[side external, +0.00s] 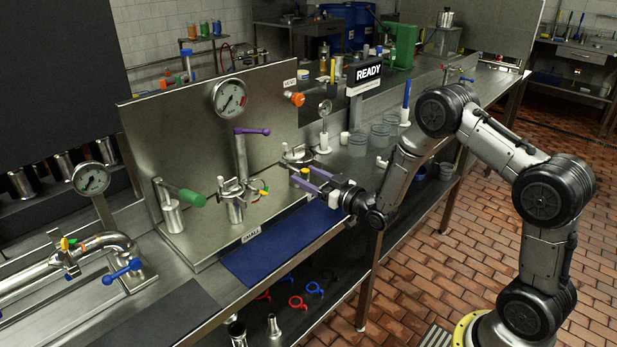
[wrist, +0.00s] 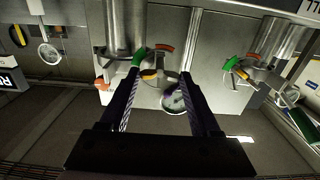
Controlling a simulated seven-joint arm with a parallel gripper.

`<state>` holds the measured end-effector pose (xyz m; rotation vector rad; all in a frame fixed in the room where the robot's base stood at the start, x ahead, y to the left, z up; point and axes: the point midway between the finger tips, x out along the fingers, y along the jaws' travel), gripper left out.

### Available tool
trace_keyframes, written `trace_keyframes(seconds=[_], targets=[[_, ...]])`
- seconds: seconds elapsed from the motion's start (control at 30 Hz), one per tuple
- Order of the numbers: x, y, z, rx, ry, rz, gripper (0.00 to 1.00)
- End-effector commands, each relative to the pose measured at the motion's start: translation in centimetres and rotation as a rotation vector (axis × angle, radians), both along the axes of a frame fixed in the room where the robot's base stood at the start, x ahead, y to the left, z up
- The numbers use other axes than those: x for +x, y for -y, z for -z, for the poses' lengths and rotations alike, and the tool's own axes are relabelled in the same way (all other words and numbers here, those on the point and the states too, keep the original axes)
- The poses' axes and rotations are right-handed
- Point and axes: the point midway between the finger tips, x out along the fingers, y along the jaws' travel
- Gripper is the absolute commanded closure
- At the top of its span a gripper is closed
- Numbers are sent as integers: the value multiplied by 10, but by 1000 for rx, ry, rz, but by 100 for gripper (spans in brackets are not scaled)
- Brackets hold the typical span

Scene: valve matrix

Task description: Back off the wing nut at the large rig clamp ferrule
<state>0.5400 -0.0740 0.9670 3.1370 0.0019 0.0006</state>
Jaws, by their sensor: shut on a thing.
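My gripper (side external: 297,176) reaches in from the right at the clamp on the right-hand rig (side external: 297,154), low in front of the steel panel. Its two purple fingers are closed on the wing nut (side external: 304,170), whose yellow part shows at the fingertips. In the wrist view the fingers (wrist: 160,76) point up the picture at the clamp under a wide steel pipe (wrist: 124,25). A yellow part (wrist: 149,74) and a green part (wrist: 140,57) show by the left fingertip. The exact contact is partly hidden. The rig's label cannot be read clearly.
A blue mat (side external: 270,250) lies below. A READY sign (side external: 368,73) and glass beakers (side external: 359,144) stand behind.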

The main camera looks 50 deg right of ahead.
Motion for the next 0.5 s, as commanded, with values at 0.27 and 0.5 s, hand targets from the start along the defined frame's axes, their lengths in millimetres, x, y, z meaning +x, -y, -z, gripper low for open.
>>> trace_keyframes(seconds=[0.27, 0.5], targets=[[0, 0, 0, -245, -1, 0, 92], [0, 0, 1, -402, -2, 0, 92]])
